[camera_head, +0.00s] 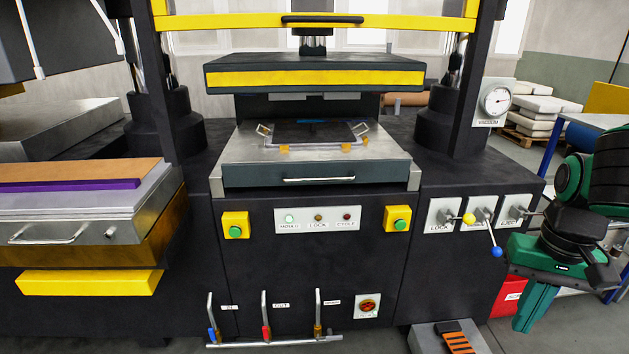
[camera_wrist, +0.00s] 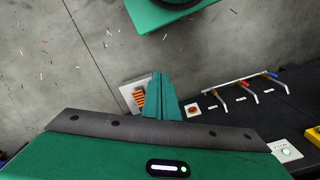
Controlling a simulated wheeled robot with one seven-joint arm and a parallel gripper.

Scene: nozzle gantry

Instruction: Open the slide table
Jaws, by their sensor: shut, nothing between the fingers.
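The slide table (camera_head: 237,152) is a metal-topped slab with a dark front, set in the middle of the black press below the raised yellow-striped platen. A thin silver handle (camera_head: 319,179) runs across its front. The front sits close to flush with the press body. A dark plate with orange and clear corner pieces lies on its top. My green gripper (camera_head: 524,326) is at the far right, pointing down, well apart from the slide table and its handle. In the wrist view my gripper (camera_wrist: 161,80) is shut and empty; the slide table is not in that view.
Lock and eject levers with yellow and blue knobs (camera_head: 482,235) stand between my gripper and the slide table. Green buttons (camera_head: 236,225) flank a lamp panel (camera_head: 317,219). Several hose levers (camera_head: 265,315) stick up low in front. An orange-striped foot pedal (camera_head: 458,341) is on the floor.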

